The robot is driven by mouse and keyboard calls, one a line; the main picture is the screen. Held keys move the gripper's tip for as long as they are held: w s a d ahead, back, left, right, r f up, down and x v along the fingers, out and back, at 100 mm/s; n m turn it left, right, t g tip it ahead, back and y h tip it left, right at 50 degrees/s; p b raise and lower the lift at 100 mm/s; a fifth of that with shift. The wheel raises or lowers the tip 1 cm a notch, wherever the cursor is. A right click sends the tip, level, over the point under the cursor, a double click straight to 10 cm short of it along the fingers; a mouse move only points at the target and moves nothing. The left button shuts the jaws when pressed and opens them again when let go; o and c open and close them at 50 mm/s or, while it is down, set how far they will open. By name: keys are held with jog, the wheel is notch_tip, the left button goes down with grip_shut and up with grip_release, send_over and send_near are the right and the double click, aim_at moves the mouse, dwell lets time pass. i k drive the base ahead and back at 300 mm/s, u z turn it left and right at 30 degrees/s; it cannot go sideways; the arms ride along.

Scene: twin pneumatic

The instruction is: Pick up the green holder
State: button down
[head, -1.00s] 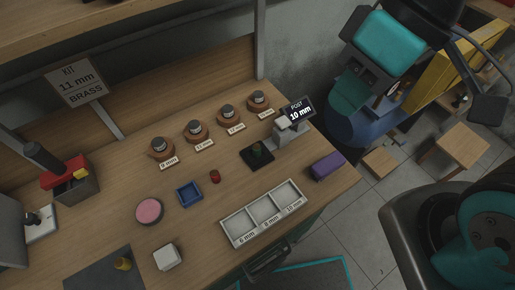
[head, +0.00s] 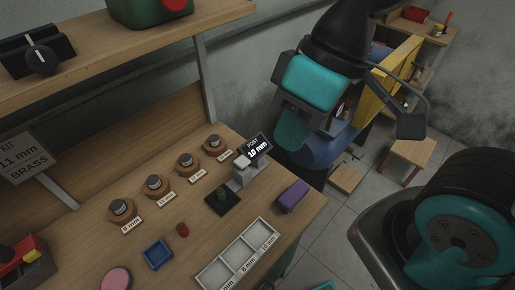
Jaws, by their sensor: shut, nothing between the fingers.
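The green holder (head: 222,194) is a small dark green piece standing on a black square pad (head: 223,204) on the wooden bench. It is small and dim in the head view, so its exact shape is hard to make out. My gripper (head: 293,130) hangs at the upper middle of the head view, below its teal housing. It is shut and empty, and well apart from the holder, up and to the right of it in the picture. Its fingertips are hard to make out against the background.
A grey post stand (head: 246,173) with a "10 mm" display is just behind the pad. A purple block (head: 293,196), a grey sorting tray (head: 225,262), a red piece (head: 183,229) and a blue tray (head: 157,254) are near. Several round fittings line the back. A shelf overhangs at upper left.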

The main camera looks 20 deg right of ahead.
aim_at(220, 192)
jog(key=u, duration=3.55)
jog(key=k, duration=1.75)
jog(key=z, duration=1.6)
jog(key=i, duration=0.5)
jog(key=z, duration=0.05)
